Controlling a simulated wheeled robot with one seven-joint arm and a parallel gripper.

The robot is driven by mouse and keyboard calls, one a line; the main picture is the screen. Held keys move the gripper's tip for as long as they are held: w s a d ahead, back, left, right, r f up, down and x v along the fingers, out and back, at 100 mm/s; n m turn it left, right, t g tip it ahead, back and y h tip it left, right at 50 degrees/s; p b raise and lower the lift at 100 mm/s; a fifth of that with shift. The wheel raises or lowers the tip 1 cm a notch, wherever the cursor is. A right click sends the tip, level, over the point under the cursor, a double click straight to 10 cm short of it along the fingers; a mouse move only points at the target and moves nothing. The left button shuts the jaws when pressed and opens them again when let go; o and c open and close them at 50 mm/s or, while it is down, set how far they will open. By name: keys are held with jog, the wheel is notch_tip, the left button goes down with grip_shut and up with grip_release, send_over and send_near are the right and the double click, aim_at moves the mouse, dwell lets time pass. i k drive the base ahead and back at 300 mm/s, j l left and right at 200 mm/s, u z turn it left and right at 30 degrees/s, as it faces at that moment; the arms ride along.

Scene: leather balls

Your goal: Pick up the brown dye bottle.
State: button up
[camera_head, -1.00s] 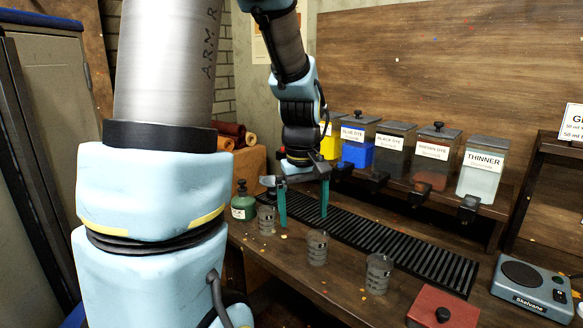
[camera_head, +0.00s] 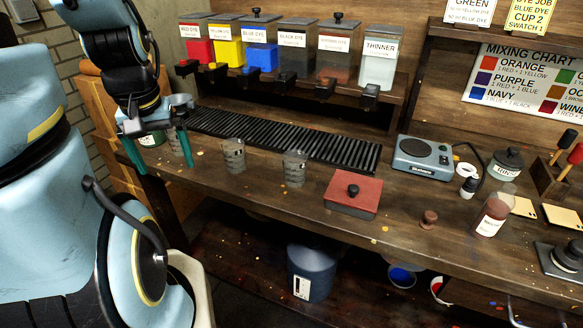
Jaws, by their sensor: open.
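A clear bottle with reddish-brown contents and a white label (camera_head: 491,217) stands upright and uncapped at the right of the bench in the head view. Its label is too small to read. A small brown stopper (camera_head: 428,219) lies on the bench to its left. A bin labelled brown dye (camera_head: 337,62) also stands on the rear shelf. My gripper (camera_head: 161,160) is open at the bench's left end, far from the bottle.
Two more clear cups (camera_head: 233,156) stand at the bench's middle left. A red lidded box (camera_head: 345,194) and a grey scale (camera_head: 424,157) lie between my gripper and the bottle.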

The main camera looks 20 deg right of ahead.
aim_at(500, 203)
jog(key=k+l+u, duration=0.15)
jog(key=k+l, duration=0.15)
jog(key=k, duration=0.2)
jog(key=k+l+u, duration=0.15)
jog(key=k, duration=0.4)
jog(key=k+l+u, duration=0.2)
jog(key=k, duration=0.35)
